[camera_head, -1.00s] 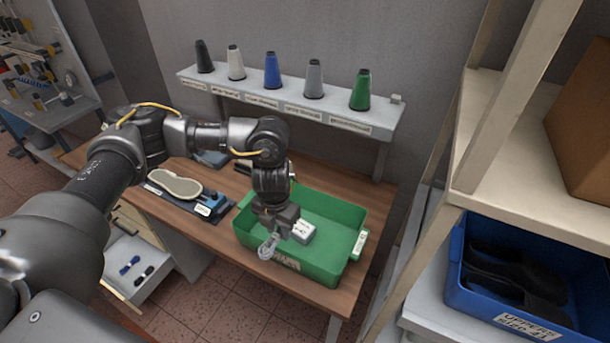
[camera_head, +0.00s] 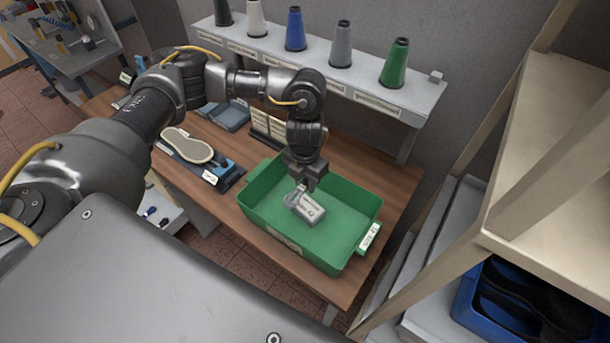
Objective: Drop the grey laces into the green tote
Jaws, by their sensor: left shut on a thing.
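The green tote (camera_head: 345,262) stands on the wooden bench with its open top facing up. My left gripper (camera_head: 299,188) points down over the tote's inside, toward its left half. It is shut on the grey laces (camera_head: 292,199), a small pale bundle hanging just below the fingers. A small whitish box (camera_head: 310,210) lies in the tote beside the laces and partly behind them in this view. I cannot tell whether the laces touch it. My right gripper is not in view.
A shoe sole on a dark stand (camera_head: 188,147) is left of the tote on the bench (camera_head: 240,233). A shelf (camera_head: 330,75) with several coloured cones is behind. A pale rack (camera_head: 540,200) with a blue bin (camera_head: 466,300) stands at the right.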

